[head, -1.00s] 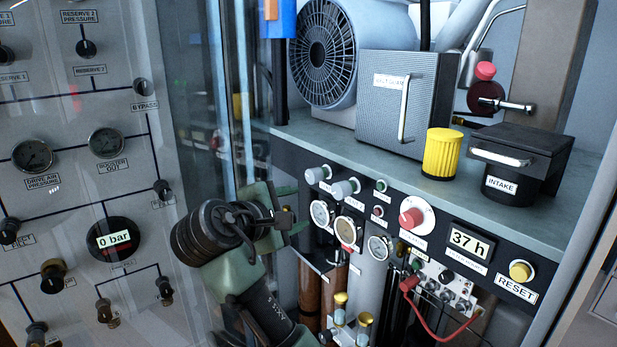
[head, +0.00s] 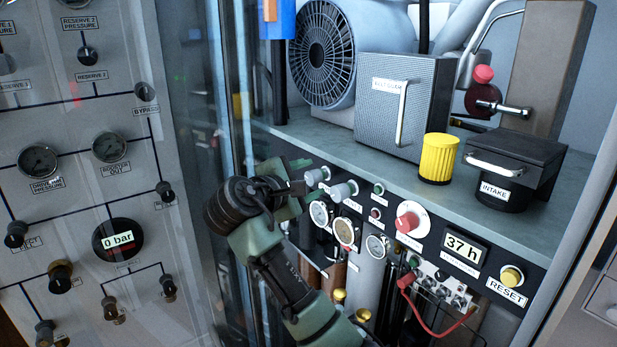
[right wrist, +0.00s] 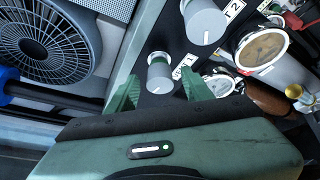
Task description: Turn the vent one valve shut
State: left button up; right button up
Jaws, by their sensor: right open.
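My left gripper is not in view.
A second similar grey knob (head: 345,190), labelled with a 2, sits close to the right. Round gauges (head: 319,214) lie just below. A glass edge (head: 240,120) stands left of my right arm. A yellow ribbed cap (head: 439,158) stands on the shelf above.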

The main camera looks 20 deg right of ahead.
grip_shut()
jog(key=shift+f+m+t+b, duration=0.4)
jog(key=shift+m+b, duration=0.2)
jog(key=shift+b, duration=0.5)
jog(key=m+t+h+b, duration=0.1)
jog(key=m+b, duration=0.2)
jog(key=b, duration=0.2)
jog(key=m+h+b, duration=0.2)
jog(key=m+b, duration=0.2)
jog(key=b, duration=0.2)
jog(key=f+m+t+h+b, duration=0.1)
jog(key=m+b, duration=0.3)
jog(key=b, duration=0.2)
jog(key=shift+t+h, duration=0.3)
jog(key=shift+w+r+m+h+b, duration=0.15)
jog(key=shift+m+h+b, duration=0.35)
jog(key=shift+m+b, duration=0.55)
jog(key=shift+c, duration=0.5)
grip_release()
jog(key=shift+r, duration=0.1)
jog(key=shift+o, duration=0.5)
jog(key=shift+r, duration=0.1)
